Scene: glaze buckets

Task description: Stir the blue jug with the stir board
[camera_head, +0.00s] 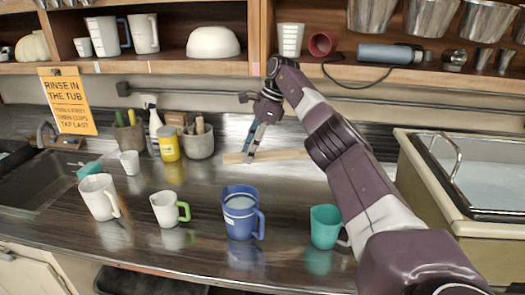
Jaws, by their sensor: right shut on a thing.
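The blue jug (240,222) stands upright near the front of the steel counter, with its handle to the right and pale contents showing inside. The stir board (285,154) is a light wooden strip lying roughly level above or on the back of the counter; I cannot tell if it touches. My right gripper (250,153) is shut on the board toward its left part, behind the jug. My left gripper is not in view.
A white jug (98,197), a green-handled mug (168,209) and a teal mug (325,227) stand along the front. A yellow jar (168,143) and tool crocks (199,141) stand at the back left. A tub (470,195) is at right. Shelves (200,67) hang above.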

